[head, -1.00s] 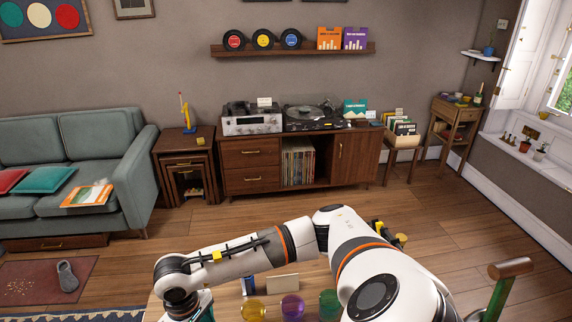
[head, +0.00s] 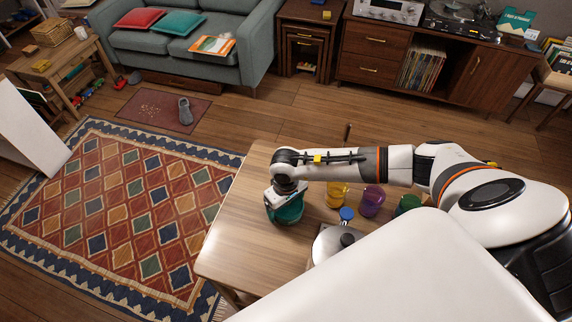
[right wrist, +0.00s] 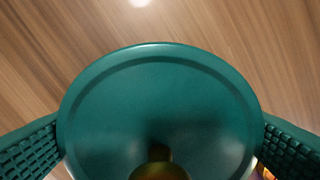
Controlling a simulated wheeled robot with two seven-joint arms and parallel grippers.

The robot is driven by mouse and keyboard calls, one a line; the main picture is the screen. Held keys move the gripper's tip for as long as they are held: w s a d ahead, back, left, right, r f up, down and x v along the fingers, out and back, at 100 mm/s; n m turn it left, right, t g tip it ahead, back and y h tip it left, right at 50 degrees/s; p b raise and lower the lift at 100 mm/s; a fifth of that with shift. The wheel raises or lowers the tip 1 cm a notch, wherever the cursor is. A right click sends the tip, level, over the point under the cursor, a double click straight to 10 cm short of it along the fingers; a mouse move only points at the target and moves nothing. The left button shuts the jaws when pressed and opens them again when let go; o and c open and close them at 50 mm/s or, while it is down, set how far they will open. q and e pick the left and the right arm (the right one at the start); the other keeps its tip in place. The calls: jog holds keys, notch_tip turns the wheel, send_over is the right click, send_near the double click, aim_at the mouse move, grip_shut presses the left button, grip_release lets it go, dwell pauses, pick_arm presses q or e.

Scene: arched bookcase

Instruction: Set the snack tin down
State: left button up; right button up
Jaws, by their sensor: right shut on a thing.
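The snack tin is a round teal tin (head: 289,213) at the left part of the wooden table (head: 240,245), under my right wrist. In the right wrist view its round teal top (right wrist: 160,90) fills the middle, with a raised rim. My right gripper (head: 284,203) is shut on the tin, with a ridged green finger on either side of it. Whether the tin's base touches the table is hard to tell, as its lower edge and the tabletop run together. My left gripper is not in view.
Right of the tin stand a yellow cup (head: 338,195), a purple cup (head: 371,202) and a green cup (head: 407,204), partly behind my arm. A blue-topped item (head: 346,214) and a grey metal pot (head: 330,243) are nearer. The table's front left is bare.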

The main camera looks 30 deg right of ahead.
jog(key=shift+f+b, duration=0.2)
jog(key=shift+b, duration=0.1)
jog(key=o, duration=0.9)
jog(key=shift+r, duration=0.1)
